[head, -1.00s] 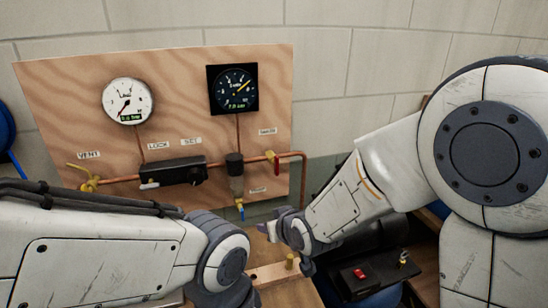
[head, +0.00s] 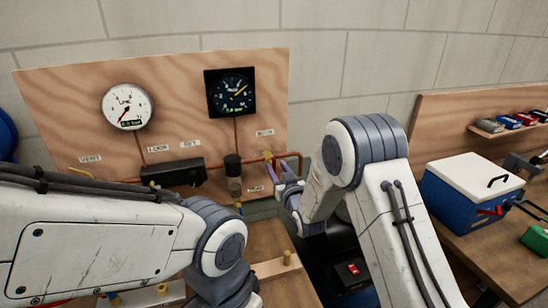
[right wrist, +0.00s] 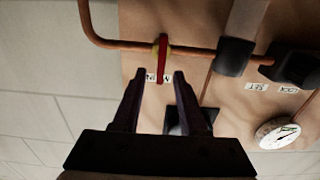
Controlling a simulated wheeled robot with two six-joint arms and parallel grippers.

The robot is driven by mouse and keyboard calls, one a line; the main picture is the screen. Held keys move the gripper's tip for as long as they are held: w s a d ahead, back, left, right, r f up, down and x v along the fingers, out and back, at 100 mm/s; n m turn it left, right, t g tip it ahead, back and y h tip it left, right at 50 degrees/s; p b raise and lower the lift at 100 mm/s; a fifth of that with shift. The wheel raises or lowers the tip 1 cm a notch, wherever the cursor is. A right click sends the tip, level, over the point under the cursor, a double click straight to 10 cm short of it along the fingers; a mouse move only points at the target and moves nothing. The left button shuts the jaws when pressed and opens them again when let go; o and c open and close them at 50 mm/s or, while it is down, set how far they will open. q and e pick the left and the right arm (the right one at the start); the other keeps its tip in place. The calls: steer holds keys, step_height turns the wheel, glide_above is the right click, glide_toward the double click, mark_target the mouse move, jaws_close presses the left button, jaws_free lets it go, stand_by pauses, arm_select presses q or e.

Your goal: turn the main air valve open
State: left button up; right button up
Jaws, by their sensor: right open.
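The main air valve has a brass body (head: 267,156) on the copper pipe at the right side of the wooden panel. Its red handle (right wrist: 162,65) lies across the pipe in the right wrist view, in front of a partly hidden label. My right gripper (head: 283,172) is at the valve and hides most of the handle in the head view. In the right wrist view the right gripper (right wrist: 159,74) is open, with the handle's end between its fingertips; I cannot see contact. My left arm crosses the lower left of the head view, but its gripper does not show.
The panel carries a white gauge (head: 127,106), a black gauge (head: 231,92), a black regulator block (head: 173,172) and a yellow vent valve (head: 82,172). A blue cooler (head: 470,190) stands on the right bench. A red switch (head: 353,269) sits low in front.

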mark_target(275, 165)
arm_select(q)
steer(key=shift+r+p, duration=0.55)
steer(key=shift+r, duration=0.3)
arm_select(e)
steer(key=shift+x, duration=1.75)
jaws_close()
arm_select(q)
steer(key=shift+f, duration=0.1)
arm_select(e)
steer(key=shift+f+b, duration=0.15)
steer(key=shift+b, duration=0.4)
steer(key=n+b, duration=0.5)
steer(key=b, duration=0.1)
steer(key=a+f+n+b, duration=0.1)
steer(key=n+b, duration=0.3)
steer(key=b, duration=0.3)
steer(key=n+b, duration=0.5)
steer(key=b, duration=0.2)
steer(key=shift+s+a+f+n, duration=0.2)
steer(key=shift+s+a+n, duration=0.05)
steer(key=shift+s+n, duration=0.05)
arm_select(q)
step_height(275, 165, down, 24)
steer(key=b, duration=0.3)
steer(key=shift+f+b, duration=0.25)
steer(key=shift+b, duration=0.05)
arm_select(e)
steer(key=shift+n, duration=1.7)
